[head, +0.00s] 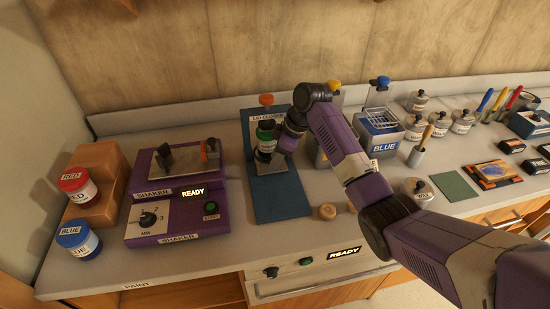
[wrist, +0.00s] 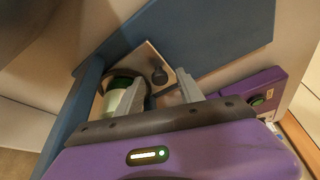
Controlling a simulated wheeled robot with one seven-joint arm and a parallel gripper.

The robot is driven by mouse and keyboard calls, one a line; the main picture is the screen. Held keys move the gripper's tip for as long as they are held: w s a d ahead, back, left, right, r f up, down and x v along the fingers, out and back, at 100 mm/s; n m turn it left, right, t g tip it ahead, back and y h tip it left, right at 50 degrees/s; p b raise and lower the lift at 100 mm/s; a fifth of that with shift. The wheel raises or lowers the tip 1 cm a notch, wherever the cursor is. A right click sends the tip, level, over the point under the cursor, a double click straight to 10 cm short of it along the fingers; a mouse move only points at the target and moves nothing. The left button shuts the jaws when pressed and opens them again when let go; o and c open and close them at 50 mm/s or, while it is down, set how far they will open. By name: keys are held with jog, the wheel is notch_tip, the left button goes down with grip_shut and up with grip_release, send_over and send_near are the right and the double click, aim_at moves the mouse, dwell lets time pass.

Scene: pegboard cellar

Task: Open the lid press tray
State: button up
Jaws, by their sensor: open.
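The lid press, labelled lid closer (head: 268,117), stands on the counter with an orange knob (head: 266,100) on top and a blue base plate (head: 280,198) in front. A jar with a green band (head: 266,133) is at the press, partly hidden by my gripper; it also shows in the wrist view (wrist: 116,98), beside the left finger. My gripper (wrist: 161,80) is open. No tray is clearly distinguishable.
A purple shaker (head: 180,195) stands left of the press, with red (head: 78,187) and blue (head: 78,240) paint jars beyond it. A small tan disc (head: 327,211) lies right of the base plate. A blue container (head: 382,133) and several jars stand behind my arm.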

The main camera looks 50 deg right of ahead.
grip_shut()
jog(key=shift+r, duration=0.1)
dwell(1.2)
